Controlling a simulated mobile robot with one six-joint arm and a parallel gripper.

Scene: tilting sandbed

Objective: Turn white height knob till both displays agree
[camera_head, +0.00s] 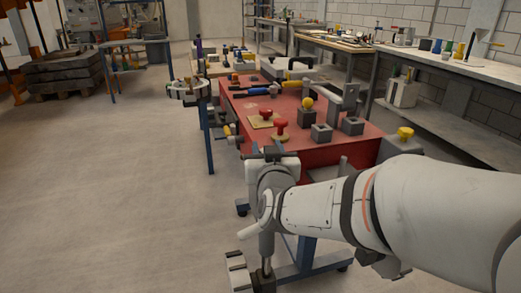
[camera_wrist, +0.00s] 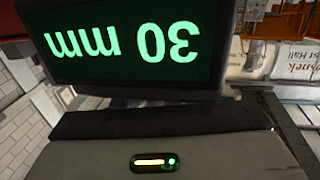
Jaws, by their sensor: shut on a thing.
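A dark display (camera_wrist: 130,42) with green digits fills the top of the wrist view. It reads "30 mm", upside down in the picture. Only this one display can be read. My gripper (camera_head: 274,153) is at the end of my white arm, by the near left corner of the red worktop in the head view. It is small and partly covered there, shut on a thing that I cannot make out. The white height knob is not clearly visible in either view, and neither is a second display.
The red worktop (camera_head: 350,133) carries several grey blocks, a red knob (camera_head: 265,114) on a small board and yellow knobs. A grey bench (camera_head: 460,68) stands along the right wall. Open floor (camera_head: 110,190) lies to the left. In the wrist view, a grey casing (camera_wrist: 215,142) carries a lit indicator.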

